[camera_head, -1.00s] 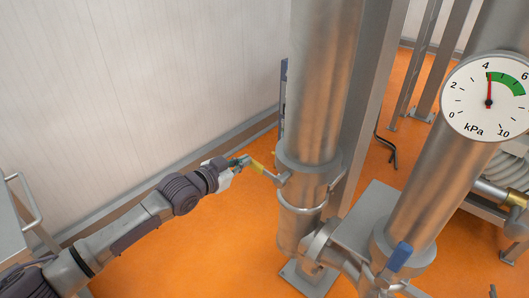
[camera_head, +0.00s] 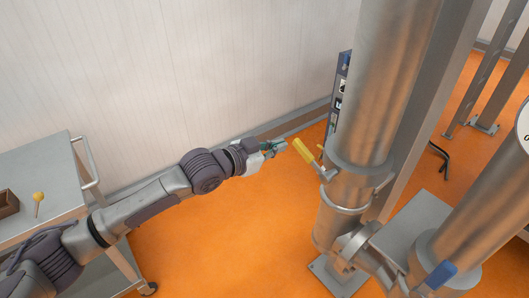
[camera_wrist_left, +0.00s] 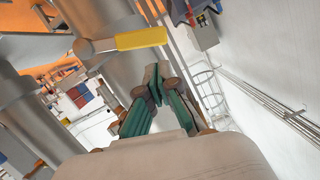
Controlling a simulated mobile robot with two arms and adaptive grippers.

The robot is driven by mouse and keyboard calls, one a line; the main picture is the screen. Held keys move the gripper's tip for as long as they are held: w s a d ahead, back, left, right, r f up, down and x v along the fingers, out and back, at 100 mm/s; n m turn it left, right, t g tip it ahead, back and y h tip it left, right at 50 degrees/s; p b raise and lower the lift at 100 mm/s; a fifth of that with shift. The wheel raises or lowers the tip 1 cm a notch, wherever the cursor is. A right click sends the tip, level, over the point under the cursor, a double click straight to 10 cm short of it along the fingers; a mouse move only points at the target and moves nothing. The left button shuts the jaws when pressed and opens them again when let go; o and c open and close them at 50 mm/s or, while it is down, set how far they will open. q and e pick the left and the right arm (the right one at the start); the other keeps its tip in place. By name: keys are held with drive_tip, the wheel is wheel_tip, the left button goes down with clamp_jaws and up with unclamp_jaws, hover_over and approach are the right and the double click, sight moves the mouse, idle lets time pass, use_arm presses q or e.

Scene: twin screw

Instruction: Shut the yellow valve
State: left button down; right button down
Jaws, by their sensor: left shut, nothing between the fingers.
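The yellow valve handle (camera_head: 304,152) sticks out up and to the left from the side of the large vertical steel pipe (camera_head: 384,90). In the left wrist view the yellow handle (camera_wrist_left: 141,38) lies just beyond the fingertips, on a metal lever joined to a pipe. My left gripper (camera_head: 283,145) is shut and empty, with its fingertips a little left of the handle and apart from it. In the left wrist view its green-padded fingers (camera_wrist_left: 158,84) come together at the tips. My right gripper is not in view.
A blue-handled valve (camera_head: 441,275) sits on the lower pipework at the right. A grey cart (camera_head: 62,170) with a wooden box (camera_head: 7,203) and a small yellow-headed item (camera_head: 39,197) stands at the left. The orange floor (camera_head: 225,240) between cart and pipe is clear.

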use_arm(q)
drive_tip(key=v, duration=0.4)
drive_tip(key=shift+a+b, duration=0.2)
drive_tip(key=shift+b, duration=0.15)
